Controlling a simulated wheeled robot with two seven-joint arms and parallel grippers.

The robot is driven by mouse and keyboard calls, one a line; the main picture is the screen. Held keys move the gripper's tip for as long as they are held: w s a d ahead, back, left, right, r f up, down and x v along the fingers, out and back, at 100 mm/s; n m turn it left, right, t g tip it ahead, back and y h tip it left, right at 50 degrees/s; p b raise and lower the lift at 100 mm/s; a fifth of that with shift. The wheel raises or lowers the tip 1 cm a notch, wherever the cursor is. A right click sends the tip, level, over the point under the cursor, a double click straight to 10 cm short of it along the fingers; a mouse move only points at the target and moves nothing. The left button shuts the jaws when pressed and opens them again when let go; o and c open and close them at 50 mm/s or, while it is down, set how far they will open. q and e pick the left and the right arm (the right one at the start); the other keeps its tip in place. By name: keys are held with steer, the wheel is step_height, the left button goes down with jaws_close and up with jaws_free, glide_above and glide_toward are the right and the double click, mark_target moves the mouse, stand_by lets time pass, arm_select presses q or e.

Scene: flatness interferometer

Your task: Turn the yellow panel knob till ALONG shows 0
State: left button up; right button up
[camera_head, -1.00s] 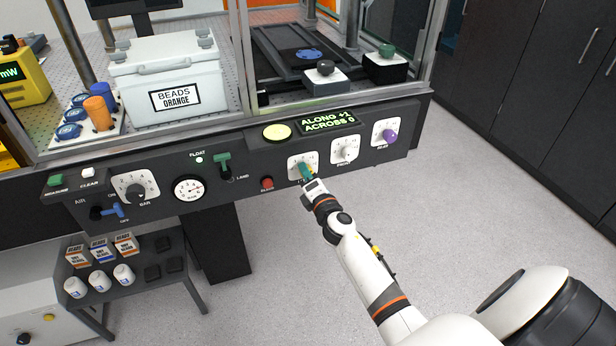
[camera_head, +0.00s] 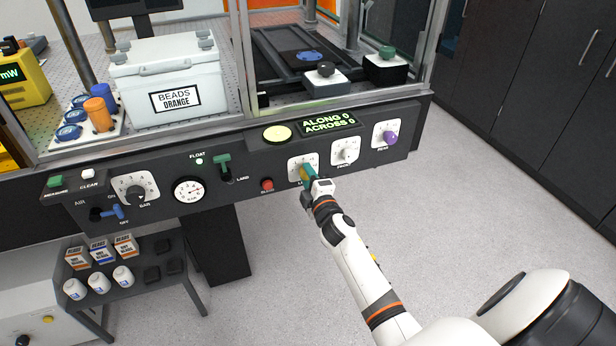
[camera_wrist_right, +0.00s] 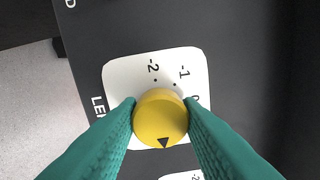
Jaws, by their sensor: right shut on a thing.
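The yellow panel knob (camera_wrist_right: 160,118) sits on a white scale plate (camera_wrist_right: 120,76) marked with numbers such as -2 and -1. My right gripper (camera_wrist_right: 160,112) is shut on the knob, one teal finger on each side. The knob's black pointer faces the bottom of the right wrist view. In the head view my right gripper (camera_head: 308,176) is at the panel and mostly covers the knob. The green display (camera_head: 329,122) reads ALONG 0 and ACROSS 0. My left gripper is not in view.
A white knob (camera_head: 347,151) and a purple knob (camera_head: 389,137) are to the right on the same panel. A red button (camera_head: 267,184) and the green FLOAT/LAND lever (camera_head: 223,165) are to the left. Open floor lies below the panel.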

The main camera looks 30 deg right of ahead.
steer(key=shift+f, duration=0.1)
stand_by(0.3)
steer(key=o, duration=1)
steer(key=v, duration=1.2)
steer(key=shift+s, duration=0.1)
steer(key=shift+f, duration=0.1)
